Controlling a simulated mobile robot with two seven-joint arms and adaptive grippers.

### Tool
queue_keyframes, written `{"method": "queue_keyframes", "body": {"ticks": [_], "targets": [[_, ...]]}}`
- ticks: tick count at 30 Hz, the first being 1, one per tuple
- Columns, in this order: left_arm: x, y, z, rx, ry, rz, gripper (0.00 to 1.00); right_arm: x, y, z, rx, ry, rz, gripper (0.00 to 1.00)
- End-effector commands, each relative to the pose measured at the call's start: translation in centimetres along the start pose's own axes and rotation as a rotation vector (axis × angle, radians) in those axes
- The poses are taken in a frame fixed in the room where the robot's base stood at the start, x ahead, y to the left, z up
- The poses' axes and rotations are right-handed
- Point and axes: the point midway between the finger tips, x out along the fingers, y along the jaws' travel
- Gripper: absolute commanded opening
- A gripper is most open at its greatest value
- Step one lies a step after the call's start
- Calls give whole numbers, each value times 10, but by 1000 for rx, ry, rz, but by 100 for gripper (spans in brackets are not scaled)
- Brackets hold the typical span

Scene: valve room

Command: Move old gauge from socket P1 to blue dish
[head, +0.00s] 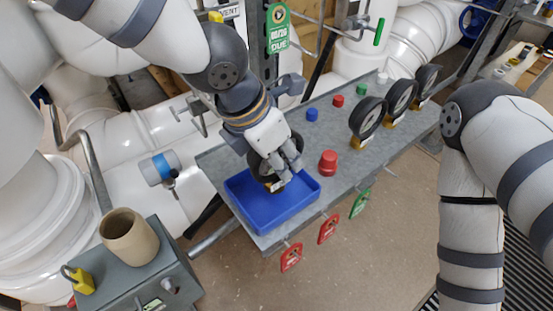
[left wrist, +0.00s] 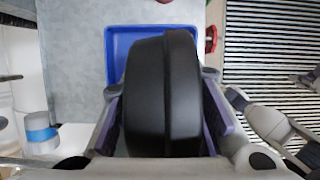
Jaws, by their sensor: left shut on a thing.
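My left gripper (head: 285,165) is shut on a black round gauge (head: 259,166) with a brass fitting at its lower end. The gauge is over the blue dish (head: 299,206), a shallow rectangular tray on the grey bench. I cannot tell whether the gauge touches the dish floor. In the left wrist view the gauge (left wrist: 162,95) fills the space between the fingers and covers much of the dish (left wrist: 117,45). Socket P1's label is not readable. My right arm is at the right of the head view, its gripper outside that view; grey parts at the left wrist view's right edge may be it.
Three black gauges (head: 368,118) stand at the bench's far right. A large red knob (head: 328,162) stands beside the dish. Small blue, red and green caps (head: 312,114) sit behind. Red and green tags (head: 328,228) hang off the front edge. A beige cup (head: 129,238) stands on a grey box.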

Motion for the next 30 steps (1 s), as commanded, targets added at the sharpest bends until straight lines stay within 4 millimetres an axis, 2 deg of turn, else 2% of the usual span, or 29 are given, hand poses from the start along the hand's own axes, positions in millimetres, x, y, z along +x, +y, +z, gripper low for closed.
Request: {"method": "queue_keyframes", "body": {"ticks": [4,9,21,22,24,30], "targets": [[19,13,-1,-2,-1,-1,9,7,0,4,0,-21,1,0],[42,13,-11,3,-2,3,9,10,0,6,0,-30,1,0],[46,13,-12,3,-6,6,9,9,0,6,0,-27,1,0],[46,13,-12,3,-5,6,36,9,0,6,0,-27,1,0],[46,13,-12,3,-5,5,49,9,0,6,0,-27,1,0],[46,13,-12,3,-5,5,49,9,0,6,0,-27,1,0]]}}
